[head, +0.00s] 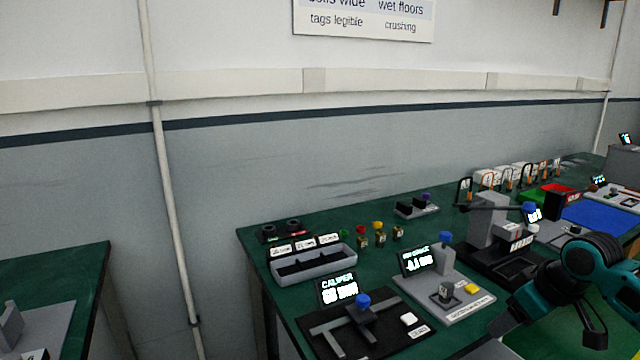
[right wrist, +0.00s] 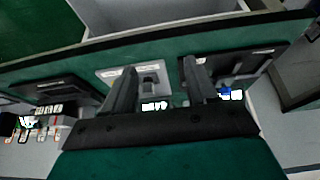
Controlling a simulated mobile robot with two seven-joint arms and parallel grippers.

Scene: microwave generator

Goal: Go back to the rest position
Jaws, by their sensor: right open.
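My right arm, teal and black, comes in at the lower right of the head view, with the right gripper (head: 592,335) low near the right edge. In the right wrist view the right gripper (right wrist: 160,78) has its two dark fingers spread apart with nothing between them. It is above the green-topped bench (head: 350,225), and the fingers overlap the devices in the picture. I cannot tell the height of the gripper above the bench. My left gripper is in neither view.
On the bench stand a caliper device (head: 360,325), a gauge device (head: 445,280), a grey tray (head: 312,262) and a black press-like device (head: 490,235). Another bench (head: 60,280) stands at left, with a floor gap between.

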